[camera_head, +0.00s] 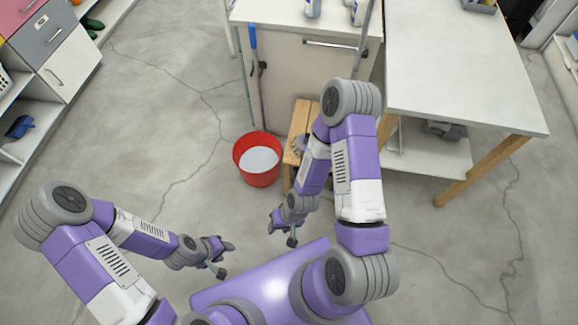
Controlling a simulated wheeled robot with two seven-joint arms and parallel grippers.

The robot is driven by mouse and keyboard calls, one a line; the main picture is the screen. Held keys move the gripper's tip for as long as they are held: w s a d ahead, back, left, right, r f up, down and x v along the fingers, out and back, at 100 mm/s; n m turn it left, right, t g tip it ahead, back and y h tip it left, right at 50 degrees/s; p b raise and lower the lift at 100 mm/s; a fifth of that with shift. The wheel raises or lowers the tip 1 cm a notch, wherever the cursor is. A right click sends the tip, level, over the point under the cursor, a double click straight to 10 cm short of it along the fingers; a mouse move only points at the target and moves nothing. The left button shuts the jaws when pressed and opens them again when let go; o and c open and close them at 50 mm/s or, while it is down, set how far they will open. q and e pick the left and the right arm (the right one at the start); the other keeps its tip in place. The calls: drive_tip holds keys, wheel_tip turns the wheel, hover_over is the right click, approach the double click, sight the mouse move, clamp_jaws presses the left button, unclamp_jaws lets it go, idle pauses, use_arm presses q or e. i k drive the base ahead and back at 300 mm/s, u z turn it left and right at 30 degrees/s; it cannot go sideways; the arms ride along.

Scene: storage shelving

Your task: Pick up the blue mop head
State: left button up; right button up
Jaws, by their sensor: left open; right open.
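A small dark blue object (20,127) lies on the white shelf at the far left; it may be the blue mop head, but it is too small to be sure. A stick with a blue grip (253,38) stands upright against the white cabinet, its lower end near the red bucket. My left gripper (226,259) is open and empty at lower centre, far to the right of the small blue object. My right gripper (280,235) is open and empty, in front of the bucket. My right arm hides part of the wooden stool and what lies on it.
A red bucket (242,166) with a pale inside stands on the floor. A wooden stool (298,118) is beside it. A white table (455,70) with wooden legs is at right. A drawer unit (68,65) stands at upper left. The floor between is clear.

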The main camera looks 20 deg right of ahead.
sight(301, 142)
drive_tip(key=z, duration=0.85)
drive_tip(key=i, duration=0.75)
drive_tip(key=z, duration=0.35)
drive_tip(key=k, duration=0.5)
drive_tip(key=u, duration=2.05)
drive_tip(key=i, duration=1.25)
drive_tip(key=z, duration=2.15)
